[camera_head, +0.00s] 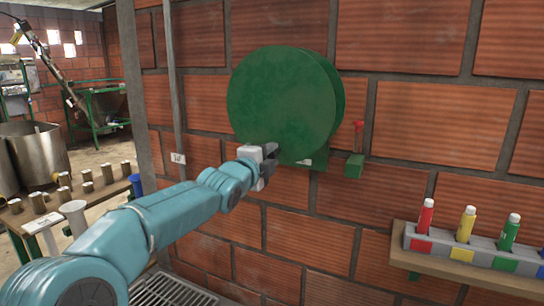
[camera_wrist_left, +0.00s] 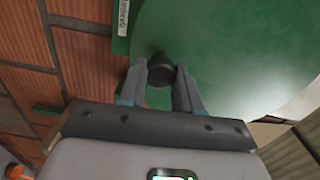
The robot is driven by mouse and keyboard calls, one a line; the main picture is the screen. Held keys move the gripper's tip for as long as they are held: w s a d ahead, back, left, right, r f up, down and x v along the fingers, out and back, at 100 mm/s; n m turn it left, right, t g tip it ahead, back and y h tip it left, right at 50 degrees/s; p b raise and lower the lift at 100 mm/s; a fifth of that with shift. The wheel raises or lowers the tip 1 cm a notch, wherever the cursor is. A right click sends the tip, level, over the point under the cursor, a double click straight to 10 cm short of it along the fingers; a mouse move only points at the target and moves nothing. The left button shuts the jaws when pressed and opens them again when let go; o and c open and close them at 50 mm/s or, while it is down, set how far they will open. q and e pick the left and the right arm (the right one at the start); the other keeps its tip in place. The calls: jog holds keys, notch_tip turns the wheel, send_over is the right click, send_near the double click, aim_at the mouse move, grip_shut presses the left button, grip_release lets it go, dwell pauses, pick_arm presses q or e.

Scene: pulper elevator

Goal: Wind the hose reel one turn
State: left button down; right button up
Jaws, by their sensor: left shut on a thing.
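The hose reel (camera_head: 277,95) is a large green disc on the brick wall, at the centre of the head view. It fills the upper right of the left wrist view (camera_wrist_left: 235,45). My left gripper (camera_head: 271,153) is at the reel's lower edge. In the left wrist view its two fingers are shut on a dark round crank knob (camera_wrist_left: 160,68) that stands out from the disc face. In the head view the knob is hidden behind the gripper. My right gripper is in neither view.
A green valve box with a red handle (camera_head: 355,160) is on the wall right of the reel. A wall shelf (camera_head: 450,267) at lower right holds several coloured bottles. A grey pipe (camera_head: 174,90) runs down the wall to the left. A table (camera_head: 90,200) with metal pieces stands far left.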

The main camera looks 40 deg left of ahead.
pick_arm(q)
jog(key=shift+a+f+m, duration=0.15)
jog(key=shift+a+m, duration=0.15)
dwell(0.4)
jog(key=c, duration=0.8)
grip_release()
jog(key=shift+s, duration=0.1)
jog(key=shift+s, duration=0.1)
